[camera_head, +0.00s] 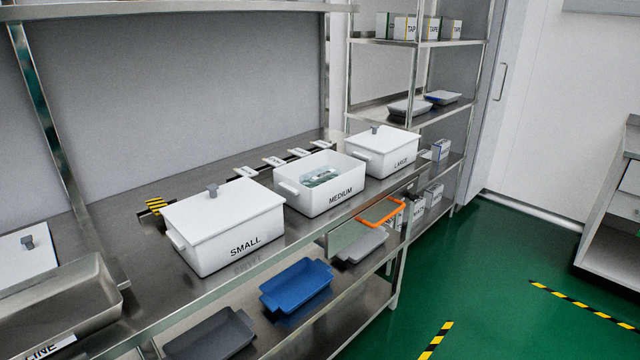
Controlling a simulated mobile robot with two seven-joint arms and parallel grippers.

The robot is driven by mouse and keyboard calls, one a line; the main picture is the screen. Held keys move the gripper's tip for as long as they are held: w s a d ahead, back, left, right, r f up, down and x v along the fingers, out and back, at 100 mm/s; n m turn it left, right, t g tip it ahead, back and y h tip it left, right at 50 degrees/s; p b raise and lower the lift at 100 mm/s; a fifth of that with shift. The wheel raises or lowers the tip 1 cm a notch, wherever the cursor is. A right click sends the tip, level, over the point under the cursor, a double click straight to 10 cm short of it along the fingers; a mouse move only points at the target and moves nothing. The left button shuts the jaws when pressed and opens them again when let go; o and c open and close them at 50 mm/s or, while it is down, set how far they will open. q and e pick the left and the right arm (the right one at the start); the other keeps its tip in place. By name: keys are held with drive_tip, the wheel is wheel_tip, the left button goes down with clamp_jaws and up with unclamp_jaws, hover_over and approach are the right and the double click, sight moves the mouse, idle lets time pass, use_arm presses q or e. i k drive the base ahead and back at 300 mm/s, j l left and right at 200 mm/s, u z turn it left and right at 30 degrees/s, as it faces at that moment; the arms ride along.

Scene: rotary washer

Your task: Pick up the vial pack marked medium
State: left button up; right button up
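A white box marked MEDIUM (318,197) stands without a lid on the steel bench, between two lidded boxes. Inside it lies a pale, partly clear pack (322,177), probably of vials; its own marking is too small to read. Neither of my grippers shows in the head view.
A lidded white box marked SMALL (225,225) stands to the left and a lidded one marked LARGE (383,152) to the right. A blue tray (296,286) and a grey tray (212,335) lie on the lower shelf. Green floor (480,270) is open at right.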

sight(313, 179)
drive_tip(key=u, duration=0.35)
drive_tip(key=l+u, duration=0.15)
drive_tip(key=u, duration=0.15)
drive_tip(key=i+l+u, duration=0.1)
drive_tip(key=u, duration=0.25)
drive_tip(key=l+u, duration=0.6)
drive_tip(key=l, duration=0.25)
